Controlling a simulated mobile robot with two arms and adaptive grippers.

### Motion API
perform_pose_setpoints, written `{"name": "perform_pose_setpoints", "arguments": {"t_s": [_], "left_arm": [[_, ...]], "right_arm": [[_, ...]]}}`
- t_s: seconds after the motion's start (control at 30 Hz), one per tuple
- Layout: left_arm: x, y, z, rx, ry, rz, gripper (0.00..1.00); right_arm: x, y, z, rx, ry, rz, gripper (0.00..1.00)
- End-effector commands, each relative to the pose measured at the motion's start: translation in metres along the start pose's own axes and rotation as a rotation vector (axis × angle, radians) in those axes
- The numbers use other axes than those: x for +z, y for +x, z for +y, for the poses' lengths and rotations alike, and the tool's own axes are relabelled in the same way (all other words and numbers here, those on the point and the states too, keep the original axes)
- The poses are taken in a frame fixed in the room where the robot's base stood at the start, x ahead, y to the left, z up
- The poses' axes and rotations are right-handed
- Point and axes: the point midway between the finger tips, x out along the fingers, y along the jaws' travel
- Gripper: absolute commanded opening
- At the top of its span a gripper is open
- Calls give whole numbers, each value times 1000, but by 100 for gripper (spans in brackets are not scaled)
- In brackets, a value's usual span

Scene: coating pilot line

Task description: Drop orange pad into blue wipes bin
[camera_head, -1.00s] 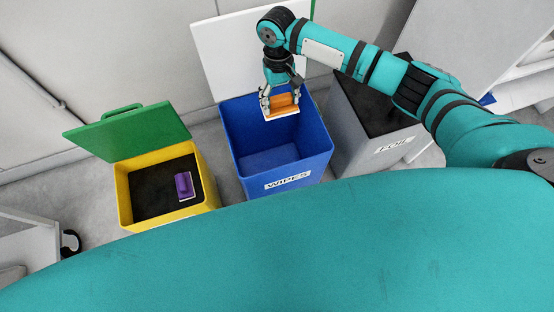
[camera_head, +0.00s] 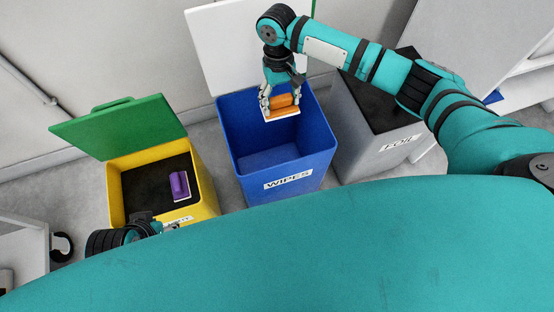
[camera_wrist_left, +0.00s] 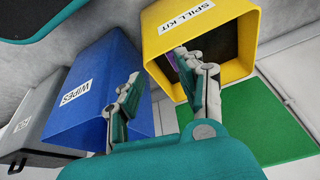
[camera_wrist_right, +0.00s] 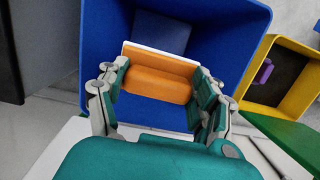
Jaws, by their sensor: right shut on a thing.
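The orange pad (camera_head: 283,105) has a white underside and is held by my right gripper (camera_head: 282,104) over the mouth of the blue wipes bin (camera_head: 238,140). In the right wrist view the pad (camera_wrist_right: 157,78) sits between both fingers, with the blue bin (camera_wrist_right: 100,40) below and around it. The bin is labelled WIPES and its inside looks empty where visible. My left gripper (camera_head: 172,228) is at the front of the yellow bin. In the left wrist view my left gripper (camera_wrist_left: 158,75) has its fingers apart with nothing between them.
The yellow spill kit bin (camera_head: 205,190) has a raised green lid (camera_head: 120,128) and a purple pad (camera_head: 179,185) inside. A grey foil bin (camera_head: 365,140) stands right of the blue bin. A white panel (camera_head: 235,50) rises behind the blue bin.

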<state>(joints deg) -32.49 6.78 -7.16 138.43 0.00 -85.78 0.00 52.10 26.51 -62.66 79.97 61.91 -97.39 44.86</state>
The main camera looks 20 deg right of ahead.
Motion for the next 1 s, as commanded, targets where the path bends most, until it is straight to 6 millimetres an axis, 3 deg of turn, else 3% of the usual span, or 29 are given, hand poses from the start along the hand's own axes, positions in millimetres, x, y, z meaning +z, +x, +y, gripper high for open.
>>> {"name": "perform_pose_setpoints", "arguments": {"t_s": [0.1, 0.47, 0.5, 0.7, 1.0], "left_arm": [[-2, 2, 1, 0, 1, 31, 38], [-5, -4, 1, 1, 1, 48, 38], [-5, -4, 1, 1, 1, 48, 38], [-5, -4, 1, 1, 1, 48, 38], [-5, -3, 1, 1, 1, 48, 38]], "right_arm": [[-2, 11, 0, 0, 0, 2, 40], [-2, 10, 0, 0, 0, 1, 40], [-2, 10, 0, 0, 0, 1, 69], [-2, 10, 0, 0, 0, 1, 95], [-2, 9, 0, 0, 0, 1, 95]]}}
